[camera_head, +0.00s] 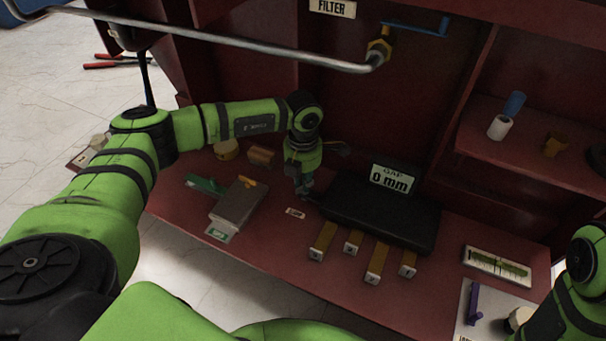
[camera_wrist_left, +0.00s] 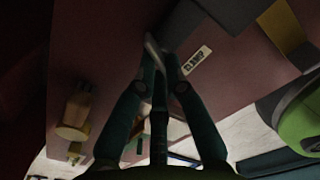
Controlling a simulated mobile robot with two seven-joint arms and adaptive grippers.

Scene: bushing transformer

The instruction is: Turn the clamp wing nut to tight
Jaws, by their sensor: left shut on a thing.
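My left gripper (camera_head: 303,188) reaches down to the left end of a black block (camera_head: 385,214) on the red bench. It is shut on the clamp wing nut (camera_wrist_left: 152,46), a small grey metal piece showing between the fingertips in the left wrist view. The fingers hide most of the wing nut, and it cannot be made out in the head view. A white label reading CLAMP (camera_wrist_left: 197,60) lies on the bench beside the fingertips. A sign reading "GAP 0 mm" (camera_head: 393,179) stands on the black block. My right gripper is out of the picture.
Several brown bars with pale ends (camera_head: 323,241) stick out in front of the black block. A grey box (camera_head: 237,203) and a green piece (camera_head: 205,184) lie to the left. A gauge card (camera_head: 497,267) lies at the right. A metal pipe (camera_head: 250,43) crosses above my left arm.

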